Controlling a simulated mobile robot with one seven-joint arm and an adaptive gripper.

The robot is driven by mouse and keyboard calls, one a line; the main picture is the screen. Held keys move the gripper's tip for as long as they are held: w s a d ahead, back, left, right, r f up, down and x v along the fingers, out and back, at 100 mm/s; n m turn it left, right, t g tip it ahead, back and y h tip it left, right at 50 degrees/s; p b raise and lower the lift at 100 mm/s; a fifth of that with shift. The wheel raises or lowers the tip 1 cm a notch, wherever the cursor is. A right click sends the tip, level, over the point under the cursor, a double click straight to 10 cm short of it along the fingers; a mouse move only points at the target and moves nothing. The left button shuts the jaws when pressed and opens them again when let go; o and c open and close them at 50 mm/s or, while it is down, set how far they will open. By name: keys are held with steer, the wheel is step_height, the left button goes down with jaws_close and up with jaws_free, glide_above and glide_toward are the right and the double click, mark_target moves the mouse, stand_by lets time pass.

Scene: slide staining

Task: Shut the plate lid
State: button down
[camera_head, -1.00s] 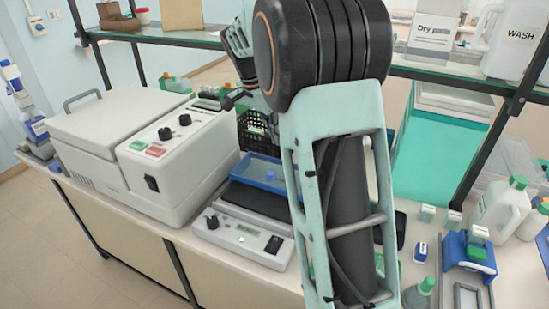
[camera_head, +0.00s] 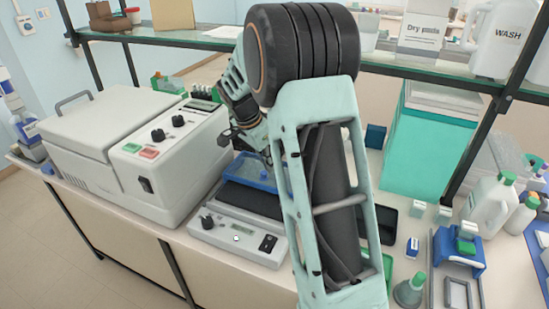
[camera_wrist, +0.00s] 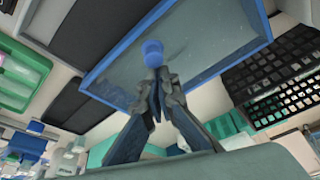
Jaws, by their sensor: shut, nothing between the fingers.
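The plate lid (camera_head: 246,172) is a clear panel in a blue frame. In the head view it stands raised at the back of the dark plate (camera_head: 250,200) on a white control unit (camera_head: 233,240). The wrist view shows the lid's frame (camera_wrist: 112,44) and its round blue knob (camera_wrist: 152,50). My gripper (camera_wrist: 157,78) is shut and empty, its fingertips right by the knob; I cannot tell whether they touch it. In the head view my gripper (camera_head: 264,156) is beside the lid, and my arm hides the lid's right part.
A large white machine (camera_head: 150,150) stands close on the left. A glass shelf (camera_head: 160,37) runs behind and above. A black basket (camera_wrist: 275,85) is beside the lid in the wrist view. Bottles and a blue holder (camera_head: 458,252) stand on the right.

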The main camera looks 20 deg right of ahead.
steer(key=shift+a, duration=0.2)
steer(key=shift+s+a+f+b, duration=0.15)
steer(key=shift+s+a+b, duration=0.15)
steer(key=shift+b, duration=0.1)
steer(key=s+a+b, duration=0.5)
steer(key=s+a, duration=0.2)
steer(key=shift+s+a, duration=0.15)
steer(key=shift+s, duration=0.05)
